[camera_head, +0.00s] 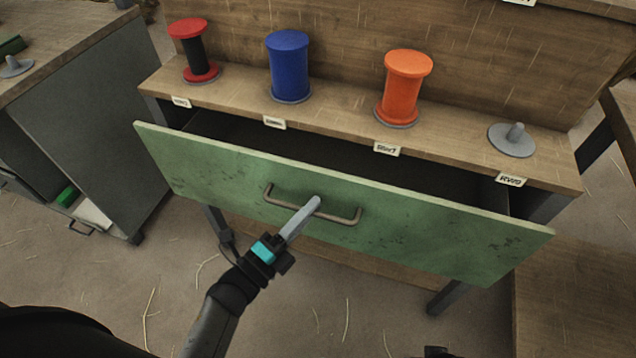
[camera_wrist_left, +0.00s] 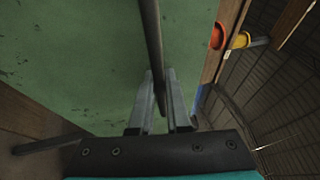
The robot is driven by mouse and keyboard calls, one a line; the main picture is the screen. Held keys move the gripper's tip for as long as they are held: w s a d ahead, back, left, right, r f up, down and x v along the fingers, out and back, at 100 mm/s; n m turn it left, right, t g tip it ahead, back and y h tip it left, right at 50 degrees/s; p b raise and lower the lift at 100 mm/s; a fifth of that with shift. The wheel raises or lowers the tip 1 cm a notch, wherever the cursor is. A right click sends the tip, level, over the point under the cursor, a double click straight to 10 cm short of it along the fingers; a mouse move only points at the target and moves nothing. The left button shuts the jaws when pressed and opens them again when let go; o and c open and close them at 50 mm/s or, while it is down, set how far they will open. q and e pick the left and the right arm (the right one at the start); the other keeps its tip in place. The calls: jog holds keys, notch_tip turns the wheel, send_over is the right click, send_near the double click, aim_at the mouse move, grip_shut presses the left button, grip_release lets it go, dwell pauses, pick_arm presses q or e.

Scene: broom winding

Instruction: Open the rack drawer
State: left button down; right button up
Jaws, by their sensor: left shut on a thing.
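The rack drawer (camera_head: 420,240) has a worn green front and stands partly out from under the rack's wooden shelf, with a dark gap showing behind its top edge. Its metal bar handle (camera_head: 345,219) is at the middle of the front. My left gripper (camera_head: 314,203) is shut on the handle. In the left wrist view the handle (camera_wrist_left: 152,35) runs between the two fingers of the gripper (camera_wrist_left: 157,98), with the green front (camera_wrist_left: 80,60) behind. My right gripper is not in view.
On the rack shelf (camera_head: 345,125) stand a red and black spool (camera_head: 197,55), a blue spool (camera_head: 289,65) and an orange spool (camera_head: 404,85). An empty grey holder (camera_head: 512,140) is at the right. A grey cabinet (camera_head: 90,140) stands left. Floor in front is clear apart from straw.

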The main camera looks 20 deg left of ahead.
pick_arm(q)
jog(key=s+p, duration=0.1)
jog(key=s, duration=1.3)
jog(key=shift+s+a+p, duration=0.35)
jog(key=shift+s+p, duration=0.05)
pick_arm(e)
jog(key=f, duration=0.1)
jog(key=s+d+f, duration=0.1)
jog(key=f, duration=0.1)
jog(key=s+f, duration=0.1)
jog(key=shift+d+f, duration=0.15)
pick_arm(q)
jog(key=c, duration=1.2)
grip_release()
jog(key=shift+o, duration=0.2)
jog(key=v, duration=1.5)
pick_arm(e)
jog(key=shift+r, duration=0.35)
pick_arm(q)
jog(key=shift+s, duration=0.1)
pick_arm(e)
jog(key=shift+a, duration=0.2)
